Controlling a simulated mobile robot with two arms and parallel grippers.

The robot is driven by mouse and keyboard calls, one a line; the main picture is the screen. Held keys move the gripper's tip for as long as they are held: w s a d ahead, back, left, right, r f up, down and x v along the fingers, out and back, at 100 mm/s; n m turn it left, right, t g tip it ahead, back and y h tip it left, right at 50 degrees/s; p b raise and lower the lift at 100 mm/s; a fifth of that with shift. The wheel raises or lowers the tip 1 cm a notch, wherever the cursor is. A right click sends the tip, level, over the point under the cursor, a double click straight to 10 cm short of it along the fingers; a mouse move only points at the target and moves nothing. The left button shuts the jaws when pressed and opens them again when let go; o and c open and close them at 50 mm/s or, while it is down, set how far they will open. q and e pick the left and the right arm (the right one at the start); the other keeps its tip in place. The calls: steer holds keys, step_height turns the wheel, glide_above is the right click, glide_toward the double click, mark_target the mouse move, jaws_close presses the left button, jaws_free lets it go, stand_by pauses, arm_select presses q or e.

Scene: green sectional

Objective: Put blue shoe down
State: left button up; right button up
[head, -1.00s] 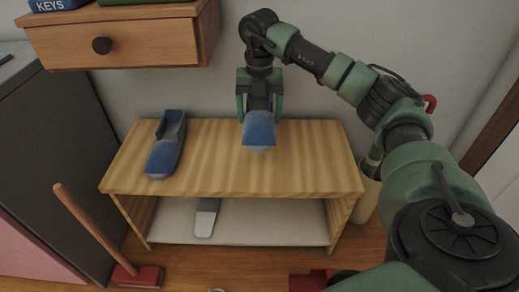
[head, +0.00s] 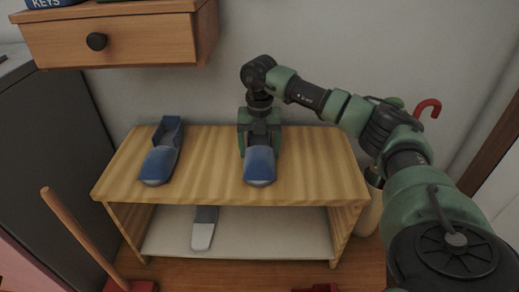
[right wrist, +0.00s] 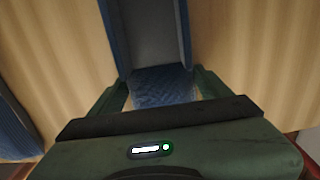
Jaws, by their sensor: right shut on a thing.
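A blue shoe (head: 260,166) is at the top of the wooden shoe rack (head: 215,193), toward the middle right, with its toe facing the front. My right gripper (head: 259,146) is shut on its rear part from above. The shoe looks level and at or very near the rack's top; I cannot tell if it touches. In the right wrist view the shoe's insole and sides (right wrist: 150,35) show between the fingers (right wrist: 163,88). A second blue shoe (head: 163,154) stands on the rack top at the left. My left gripper is not in view.
A grey and white shoe (head: 204,230) lies on the lower shelf (head: 270,232). A drawer (head: 120,40) hangs on the wall above left. A wooden handle (head: 80,235) rises at the front left. The rack top between the two blue shoes is clear.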

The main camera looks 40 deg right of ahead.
steer(key=o, duration=1.7)
steer(key=shift+f, duration=0.1)
